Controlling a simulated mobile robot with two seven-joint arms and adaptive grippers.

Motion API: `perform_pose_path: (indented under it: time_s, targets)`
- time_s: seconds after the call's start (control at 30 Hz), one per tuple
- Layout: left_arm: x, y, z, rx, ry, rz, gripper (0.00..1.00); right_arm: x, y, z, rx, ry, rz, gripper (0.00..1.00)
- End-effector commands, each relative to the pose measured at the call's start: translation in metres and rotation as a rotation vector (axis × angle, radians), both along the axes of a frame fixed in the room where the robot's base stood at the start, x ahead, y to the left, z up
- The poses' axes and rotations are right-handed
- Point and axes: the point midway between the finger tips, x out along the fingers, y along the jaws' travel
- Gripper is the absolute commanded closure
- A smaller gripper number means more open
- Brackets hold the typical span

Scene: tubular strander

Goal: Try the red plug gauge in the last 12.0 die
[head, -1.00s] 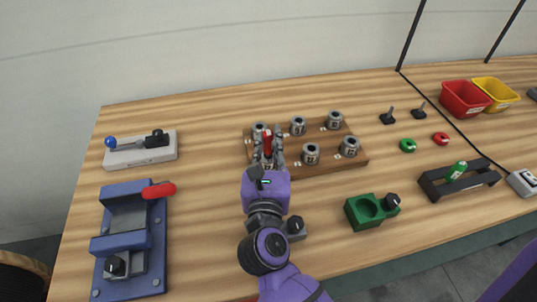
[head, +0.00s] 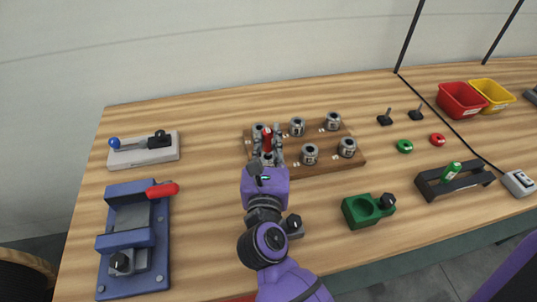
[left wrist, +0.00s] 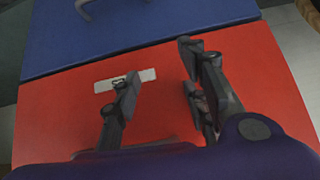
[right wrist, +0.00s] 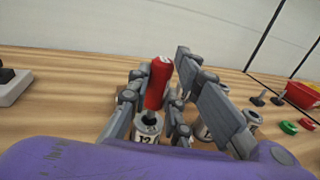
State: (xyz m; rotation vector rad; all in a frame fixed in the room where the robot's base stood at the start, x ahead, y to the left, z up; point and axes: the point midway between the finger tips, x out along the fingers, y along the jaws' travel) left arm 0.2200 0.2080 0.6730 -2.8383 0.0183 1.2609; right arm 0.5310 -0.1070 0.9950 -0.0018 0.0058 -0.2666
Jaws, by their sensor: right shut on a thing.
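The red plug gauge (head: 267,138) is upright in my right gripper (head: 267,146), whose fingers are shut around its handle. In the right wrist view the red handle (right wrist: 159,82) stands between the fingers. Its lower end is over a grey die (right wrist: 147,130) whose label begins with 12. This die (head: 268,158) is at the front left of the wooden board (head: 325,165). I cannot tell whether the gauge tip is inside the bore. Several other dies, such as one at the front right (head: 347,147), sit on the board. My left gripper (left wrist: 155,95) is open and empty above a red surface.
A blue fixture (head: 158,262) with a red handle and a grey-white lever plate (head: 165,153) stand at left. A green block (head: 361,211), a black rack with a green gauge (head: 452,171), and red (head: 461,101) and yellow (head: 492,95) bins stand at right.

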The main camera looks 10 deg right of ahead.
Motion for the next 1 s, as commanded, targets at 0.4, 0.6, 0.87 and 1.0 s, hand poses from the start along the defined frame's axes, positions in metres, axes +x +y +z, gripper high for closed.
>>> perform_pose_path:
  time_s: [0.4, 0.6, 0.87, 1.0]
  targets:
    - [0.003, 0.002, 0.014, 0.001, -0.012, 0.004, 0.60, 0.000, 0.000, 0.018, 0.000, -0.007, 0.000, 1.00]
    - [0.005, 0.002, 0.017, 0.002, -0.013, 0.004, 0.60, 0.000, 0.000, 0.023, 0.000, -0.006, 0.001, 1.00]
    - [0.007, 0.002, 0.024, 0.003, -0.018, 0.006, 0.60, 0.001, 0.000, 0.031, 0.000, -0.006, 0.001, 1.00]
    - [0.008, 0.003, 0.027, 0.003, -0.020, 0.007, 0.60, 0.001, 0.000, 0.035, 0.000, -0.008, 0.001, 1.00]
